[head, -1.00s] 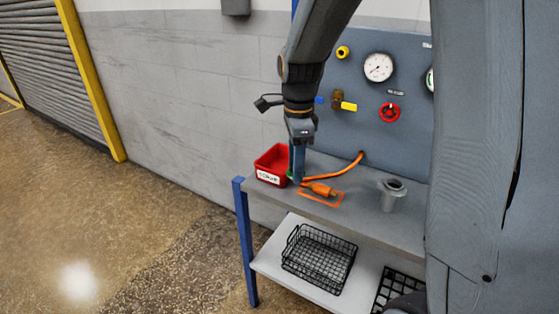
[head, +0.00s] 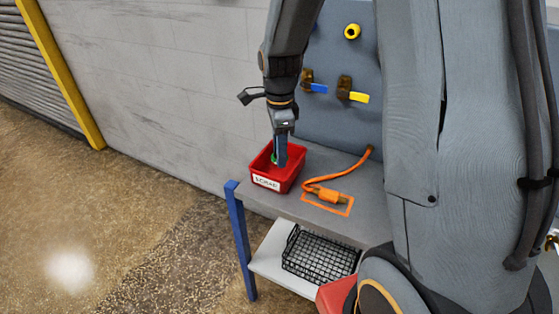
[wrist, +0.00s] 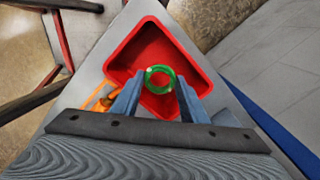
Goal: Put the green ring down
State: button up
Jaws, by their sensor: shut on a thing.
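The green ring (wrist: 160,77) is between the two blue fingertips of my gripper (wrist: 158,84) in the wrist view. My gripper is shut on it, and the ring shows over the inside of the red bin. In the head view only a small green edge of the ring (head: 274,158) shows beside my gripper (head: 279,160). The red bin (head: 291,184) stands at the left end of the grey bench top, with a white label on its front. It also shows in the wrist view (wrist: 191,49). The exact height of the ring above the bin floor cannot be told.
An orange cable with a plug (head: 328,195) lies on the bench (head: 300,210) right of the bin, at an orange outline. A black wire basket (head: 318,255) sits on the lower shelf. Blue and yellow valve handles (head: 352,96) stick out from the back panel.

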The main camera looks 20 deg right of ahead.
jog(key=shift+f+p, duration=0.4)
jog(key=shift+f, duration=1.75)
jog(key=shift+f, duration=0.15)
jog(key=o, duration=1)
